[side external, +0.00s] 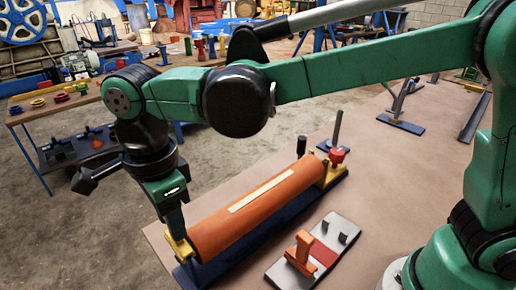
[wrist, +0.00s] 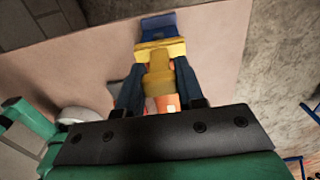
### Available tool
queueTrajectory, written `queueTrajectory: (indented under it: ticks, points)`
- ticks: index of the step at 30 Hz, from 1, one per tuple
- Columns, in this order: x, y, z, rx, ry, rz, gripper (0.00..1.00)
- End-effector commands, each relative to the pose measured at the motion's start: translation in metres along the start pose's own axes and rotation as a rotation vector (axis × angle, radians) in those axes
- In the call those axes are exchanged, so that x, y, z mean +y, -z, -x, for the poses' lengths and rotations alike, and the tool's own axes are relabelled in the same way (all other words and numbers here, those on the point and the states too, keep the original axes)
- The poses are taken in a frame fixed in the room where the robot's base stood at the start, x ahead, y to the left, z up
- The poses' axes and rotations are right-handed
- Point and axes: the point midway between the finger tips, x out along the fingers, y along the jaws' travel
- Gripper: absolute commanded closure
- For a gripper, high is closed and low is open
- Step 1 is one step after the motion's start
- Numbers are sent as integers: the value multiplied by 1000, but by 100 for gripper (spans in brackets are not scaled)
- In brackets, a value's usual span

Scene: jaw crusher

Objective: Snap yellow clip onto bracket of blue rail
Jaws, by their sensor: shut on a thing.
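A blue rail (side external: 228,243) lies along the table under an orange roller (side external: 240,216) with a cream strip. My gripper (side external: 176,222) points down at the roller's near-left end. In the wrist view, its two dark fingers (wrist: 159,90) are shut on the yellow clip (wrist: 158,84). The clip is right beside or on the yellow bracket (wrist: 160,48) at the rail's blue end (wrist: 158,24). I cannot tell whether it is seated. In the side view, yellow (side external: 181,249) shows below the fingers, and clip and bracket are hard to separate. Another yellow bracket (side external: 328,174) stands at the far end.
A red knob (side external: 337,155) and a black post (side external: 302,145) stand at the rail's far end. A grey plate (side external: 283,271) with an orange handle (side external: 301,252) lies in front of the roller. The table's left edge is close to my gripper. The table behind the rail is mostly clear.

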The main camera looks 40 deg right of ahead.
Motion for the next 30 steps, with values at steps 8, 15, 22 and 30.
queueTrajectory:
  ticks: [8,15,22,30]
  points:
    - [0,0,-2,0,0,0,31]
    - [0,0,-1,0,0,0,31]
    - [0,0,22,0,0,0,31]
    - [0,0,51,0,0,0,31]
